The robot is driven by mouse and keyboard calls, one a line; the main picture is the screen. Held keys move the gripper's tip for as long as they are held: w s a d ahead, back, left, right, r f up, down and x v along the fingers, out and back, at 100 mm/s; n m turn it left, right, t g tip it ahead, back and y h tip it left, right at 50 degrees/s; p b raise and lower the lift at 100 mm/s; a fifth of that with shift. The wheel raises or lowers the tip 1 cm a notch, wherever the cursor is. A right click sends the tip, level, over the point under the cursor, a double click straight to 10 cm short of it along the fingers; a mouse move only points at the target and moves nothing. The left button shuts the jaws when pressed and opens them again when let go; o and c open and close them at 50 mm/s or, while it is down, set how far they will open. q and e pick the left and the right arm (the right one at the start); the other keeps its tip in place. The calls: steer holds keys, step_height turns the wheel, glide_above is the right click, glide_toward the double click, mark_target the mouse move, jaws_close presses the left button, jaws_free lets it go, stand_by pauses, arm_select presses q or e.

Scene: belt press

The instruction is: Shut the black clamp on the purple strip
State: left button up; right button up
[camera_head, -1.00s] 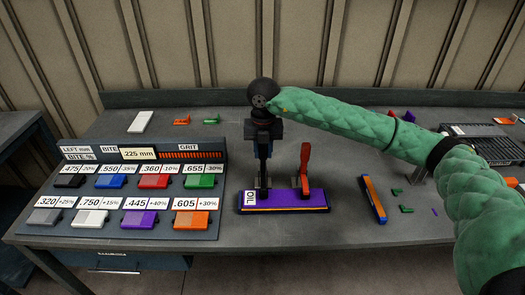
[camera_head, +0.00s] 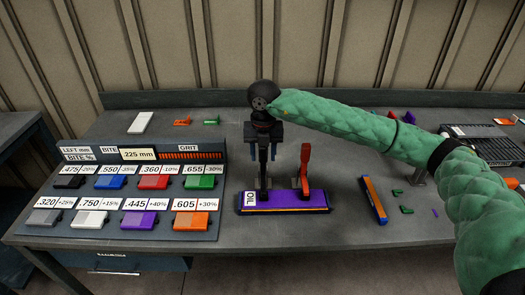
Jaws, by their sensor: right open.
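The purple strip (camera_head: 290,202) lies flat on the bench, with an OIL label at its left end and a thin orange line along its front edge. The black clamp (camera_head: 263,180) stands at the strip's left part with its lever upright. A red clamp (camera_head: 305,170) stands upright to the right of it. My right gripper (camera_head: 263,153) points down over the black clamp's lever, open, with a finger on each side of its top. Whether the fingers touch the lever cannot be told. My left gripper is out of view.
A panel with several coloured blocks (camera_head: 140,218) stands at left. An orange and blue bar (camera_head: 374,200) and small green pieces (camera_head: 404,209) lie to the right. A dark rack (camera_head: 485,145) stands at far right. Bare bench lies in front of the strip.

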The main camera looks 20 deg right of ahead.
steer(key=shift+r, duration=0.15)
steer(key=shift+r+p, duration=0.75)
steer(key=shift+r, duration=2.65)
